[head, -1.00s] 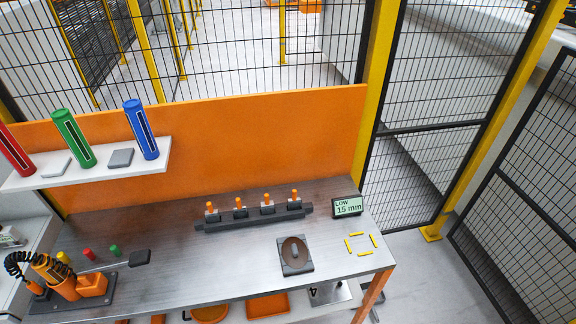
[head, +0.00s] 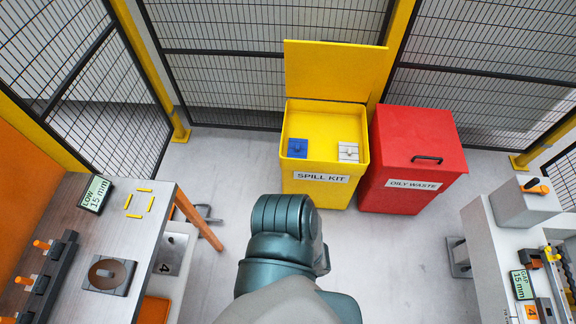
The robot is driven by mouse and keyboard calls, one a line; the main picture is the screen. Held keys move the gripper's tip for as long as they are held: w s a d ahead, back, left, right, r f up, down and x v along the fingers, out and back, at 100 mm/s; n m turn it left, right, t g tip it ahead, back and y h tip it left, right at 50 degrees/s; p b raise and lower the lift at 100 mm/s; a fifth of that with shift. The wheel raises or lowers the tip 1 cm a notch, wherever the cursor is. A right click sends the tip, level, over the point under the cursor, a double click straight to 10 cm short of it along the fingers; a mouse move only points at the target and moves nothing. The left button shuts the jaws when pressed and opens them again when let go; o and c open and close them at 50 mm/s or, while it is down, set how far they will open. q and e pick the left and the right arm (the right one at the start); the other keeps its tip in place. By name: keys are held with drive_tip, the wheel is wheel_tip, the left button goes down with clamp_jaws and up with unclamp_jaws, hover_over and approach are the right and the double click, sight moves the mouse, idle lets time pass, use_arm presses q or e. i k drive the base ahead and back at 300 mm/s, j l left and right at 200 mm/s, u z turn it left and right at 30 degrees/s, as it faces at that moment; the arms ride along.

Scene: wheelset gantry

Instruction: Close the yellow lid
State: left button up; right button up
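The yellow lid (head: 334,70) stands raised, hinged at the back of the yellow spill kit bin (head: 318,188). The bin is open, with a blue item (head: 297,148) and a pale grey item (head: 348,152) inside near its front. A teal and grey link of one of my arms rises from the bottom centre, in front of and below the bin in the picture. It appears apart from the lid. No fingers of either gripper show.
A shut red oily waste bin (head: 416,150) stands right beside the yellow bin. Mesh fencing (head: 225,80) is behind both. A workbench (head: 140,235) is at left and another table (head: 485,255) at right. Clear floor (head: 225,170) lies between.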

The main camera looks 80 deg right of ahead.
sight(329, 70)
drive_tip(key=z, duration=3.15)
drive_tip(key=i+l+z, duration=0.1)
drive_tip(key=i+l, duration=0.2)
drive_tip(key=i, duration=0.15)
